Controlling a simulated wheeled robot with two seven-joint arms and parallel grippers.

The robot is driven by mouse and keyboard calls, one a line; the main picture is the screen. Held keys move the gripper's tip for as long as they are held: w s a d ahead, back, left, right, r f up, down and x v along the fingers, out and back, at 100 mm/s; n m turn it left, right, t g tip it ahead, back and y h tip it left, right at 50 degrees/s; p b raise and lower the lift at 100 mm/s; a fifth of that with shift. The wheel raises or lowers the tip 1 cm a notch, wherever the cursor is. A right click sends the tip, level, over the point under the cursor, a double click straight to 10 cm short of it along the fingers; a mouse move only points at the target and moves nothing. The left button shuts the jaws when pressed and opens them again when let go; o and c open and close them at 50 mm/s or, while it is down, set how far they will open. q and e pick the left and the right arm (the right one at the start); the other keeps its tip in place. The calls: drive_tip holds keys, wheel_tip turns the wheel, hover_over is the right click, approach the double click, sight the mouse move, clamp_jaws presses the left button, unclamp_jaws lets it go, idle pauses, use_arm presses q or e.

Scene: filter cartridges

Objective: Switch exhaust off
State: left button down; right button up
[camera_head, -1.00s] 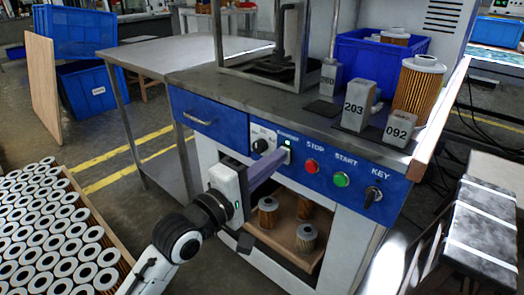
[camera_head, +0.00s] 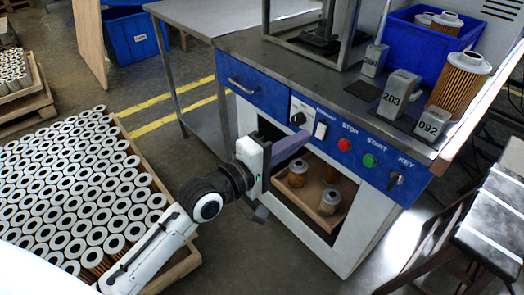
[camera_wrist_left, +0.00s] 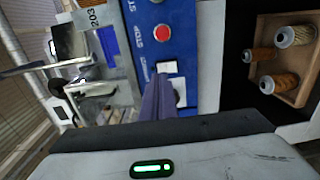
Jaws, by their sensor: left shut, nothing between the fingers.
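The exhaust switch (camera_head: 320,130) is a white rocker on the blue front panel (camera_head: 265,100), left of the red STOP button (camera_head: 344,145). No green light shows on it. In the left wrist view the white switch (camera_wrist_left: 179,92) is just beyond the fingers, with a small pale square (camera_wrist_left: 168,67) beside it. My left gripper (camera_head: 305,139) is shut and empty, its purple-grey fingers pointing at the panel just left of and below the switch. The fingers (camera_wrist_left: 160,82) partly cover the switch area; I cannot tell whether they touch it. My right gripper is not in view.
The green START button (camera_head: 369,160) and the KEY switch (camera_head: 396,179) are to the right; a black knob (camera_head: 298,119) is to the left. Below is an open bay with a tray (camera_head: 310,205) of cartridges. A crate of many cartridges (camera_head: 75,190) stands at left.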

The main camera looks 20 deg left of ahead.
use_arm(q)
drive_tip(key=p+v, duration=0.1)
drive_tip(key=v, duration=0.8)
drive_tip(key=shift+s+r, duration=0.15)
drive_tip(key=shift+s, duration=0.1)
